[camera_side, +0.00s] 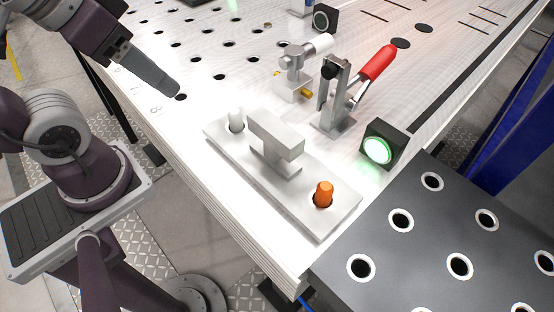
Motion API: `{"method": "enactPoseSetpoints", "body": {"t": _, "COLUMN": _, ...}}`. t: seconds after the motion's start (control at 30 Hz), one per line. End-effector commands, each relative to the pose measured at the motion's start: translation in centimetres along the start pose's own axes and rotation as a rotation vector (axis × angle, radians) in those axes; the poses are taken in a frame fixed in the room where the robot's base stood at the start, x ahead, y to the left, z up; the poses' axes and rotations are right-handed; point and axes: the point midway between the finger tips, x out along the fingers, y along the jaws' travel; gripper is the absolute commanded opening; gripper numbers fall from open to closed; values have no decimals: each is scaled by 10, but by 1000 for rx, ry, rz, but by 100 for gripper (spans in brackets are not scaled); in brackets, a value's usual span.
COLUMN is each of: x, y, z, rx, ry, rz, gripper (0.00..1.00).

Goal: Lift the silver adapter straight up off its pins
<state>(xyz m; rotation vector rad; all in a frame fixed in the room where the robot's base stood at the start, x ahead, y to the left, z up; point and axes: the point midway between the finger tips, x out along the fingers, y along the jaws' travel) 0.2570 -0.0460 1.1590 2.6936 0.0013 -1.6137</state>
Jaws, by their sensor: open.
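The silver adapter (335,213) is a flat oblong plate with a raised T-shaped block (276,136) on its middle. It lies near the front corner of the white perforated table. A white pin (236,119) stands in the hole at its left end, and an orange pin (323,193) stands in the hole at its right end. My gripper (163,82) is at the upper left, above the table and apart from the adapter. One grey finger shows clearly; the gap between the fingers is hard to see from here. It is open, and nothing shows in it.
A toggle clamp with a red handle (376,63) stands behind the adapter, beside a smaller silver fixture (293,80). A black box with a lit green lamp (378,150) is to the right. A dark plate with ringed holes (430,240) lies at lower right.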

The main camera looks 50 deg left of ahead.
Motion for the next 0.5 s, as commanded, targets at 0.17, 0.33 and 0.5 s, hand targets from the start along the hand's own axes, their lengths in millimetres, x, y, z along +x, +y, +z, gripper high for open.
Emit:
{"method": "enactPoseSetpoints", "body": {"t": 0.17, "x": 2, "y": 17, "z": -23, "rx": -261, "ry": -97, "rz": 28, "gripper": 53}}
{"method": "enactPoseSetpoints", "body": {"t": 0.33, "x": 22, "y": 71, "z": -62, "rx": -853, "ry": -303, "rz": -64, "gripper": 53}}
{"method": "enactPoseSetpoints", "body": {"t": 0.5, "x": 52, "y": 128, "z": -73, "rx": -1316, "ry": -388, "rz": -267, "gripper": 53}}
